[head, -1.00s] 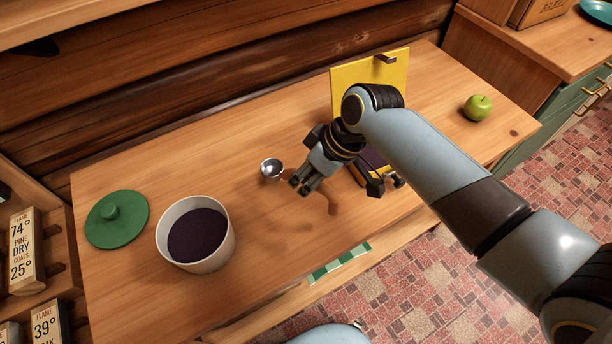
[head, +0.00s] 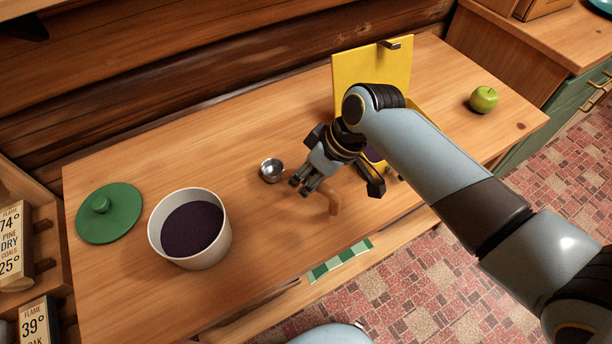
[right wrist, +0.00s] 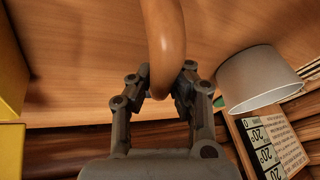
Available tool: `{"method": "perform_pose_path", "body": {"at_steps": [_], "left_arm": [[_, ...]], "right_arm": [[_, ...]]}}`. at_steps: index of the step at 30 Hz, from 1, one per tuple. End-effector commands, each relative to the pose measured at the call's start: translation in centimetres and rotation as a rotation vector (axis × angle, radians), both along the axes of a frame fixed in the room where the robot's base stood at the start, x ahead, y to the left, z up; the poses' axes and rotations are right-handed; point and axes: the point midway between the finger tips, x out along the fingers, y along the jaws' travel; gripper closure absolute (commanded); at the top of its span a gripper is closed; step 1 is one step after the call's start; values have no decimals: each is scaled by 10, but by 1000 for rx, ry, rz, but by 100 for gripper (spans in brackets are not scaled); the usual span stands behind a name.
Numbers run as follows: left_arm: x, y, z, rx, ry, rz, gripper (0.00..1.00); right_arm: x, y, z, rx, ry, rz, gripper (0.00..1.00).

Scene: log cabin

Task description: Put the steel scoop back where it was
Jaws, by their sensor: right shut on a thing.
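The steel scoop has a small round bowl (head: 271,170) and a curved tan handle (head: 333,198). My right gripper (head: 302,186) is shut on the scoop between the bowl and the curved handle end. In the right wrist view the tan handle (right wrist: 168,45) comes down between the fingers (right wrist: 165,88); the bowl is hidden there. The scoop is over the middle of the wooden table; I cannot tell whether it touches the top. My left gripper is not in view.
A white pot (head: 222,247) with dark contents stands on the left of the table (head: 130,290), beside a green lid (head: 110,213). A yellow box with its lid (head: 372,75) raised is partly behind my right arm. A green apple (head: 484,99) lies right. A green checked strip (head: 340,260) marks the front edge.

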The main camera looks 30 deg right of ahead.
Motion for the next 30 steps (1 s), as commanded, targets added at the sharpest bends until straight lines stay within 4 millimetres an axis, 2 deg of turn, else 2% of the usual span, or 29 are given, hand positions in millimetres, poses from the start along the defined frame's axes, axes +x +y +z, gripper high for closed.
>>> {"method": "perform_pose_path", "body": {"at_steps": [11, 12, 18, 26, 30], "left_arm": [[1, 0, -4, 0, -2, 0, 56], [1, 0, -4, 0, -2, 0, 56], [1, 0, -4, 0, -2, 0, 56], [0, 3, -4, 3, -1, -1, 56], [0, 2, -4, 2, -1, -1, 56]], "right_arm": [[0, 0, -8, 0, 0, 0, 100], [0, 0, -8, 0, 0, 0, 83], [0, 0, -8, 0, 0, 0, 58], [0, 0, -7, 0, 0, 0, 58], [-3, -5, 4, -1, -2, -1, 58]]}}
